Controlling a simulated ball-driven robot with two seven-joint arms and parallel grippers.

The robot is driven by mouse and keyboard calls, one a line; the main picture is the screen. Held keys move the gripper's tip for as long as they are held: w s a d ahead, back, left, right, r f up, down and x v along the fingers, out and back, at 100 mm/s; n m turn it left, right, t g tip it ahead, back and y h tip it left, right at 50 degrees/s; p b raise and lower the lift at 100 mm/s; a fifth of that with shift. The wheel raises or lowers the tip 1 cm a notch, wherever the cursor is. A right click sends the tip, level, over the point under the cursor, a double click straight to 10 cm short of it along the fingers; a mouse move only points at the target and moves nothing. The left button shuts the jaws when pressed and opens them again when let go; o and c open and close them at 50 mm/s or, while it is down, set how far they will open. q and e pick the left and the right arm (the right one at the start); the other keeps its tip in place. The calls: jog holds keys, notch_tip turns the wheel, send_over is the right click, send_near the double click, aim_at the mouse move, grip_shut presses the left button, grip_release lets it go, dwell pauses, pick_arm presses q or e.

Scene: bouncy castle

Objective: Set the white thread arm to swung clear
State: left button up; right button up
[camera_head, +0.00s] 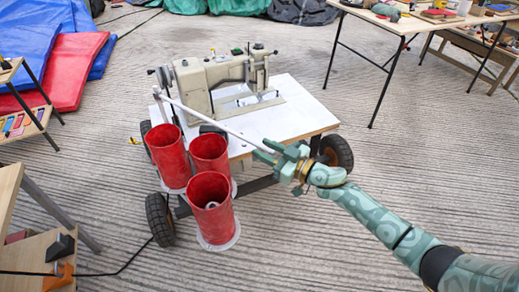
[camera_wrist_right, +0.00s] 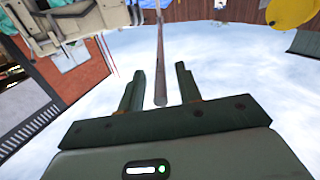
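The white thread arm (camera_head: 220,125) is a long thin rod. In the head view it runs from a pivot at the sewing machine's left side, slanting across the white cart top above the front edge. My right gripper (camera_head: 268,151) is at its right-hand end. In the right wrist view the rod (camera_wrist_right: 160,60) comes down between the two fingers of my right gripper (camera_wrist_right: 160,85). The fingers are apart, with a gap on each side of the rod. The beige sewing machine (camera_head: 205,80) stands on the cart. My left gripper is not in view.
Several red cylinders (camera_head: 211,205) stand at the cart's front left, below the rod. The white cart top (camera_head: 290,110) is on wheels with black tyres. Tables (camera_head: 385,45) stand at upper right and at the left edge.

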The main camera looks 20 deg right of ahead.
jog(key=shift+x, duration=1)
grip_shut()
jog(key=shift+d, duration=0.1)
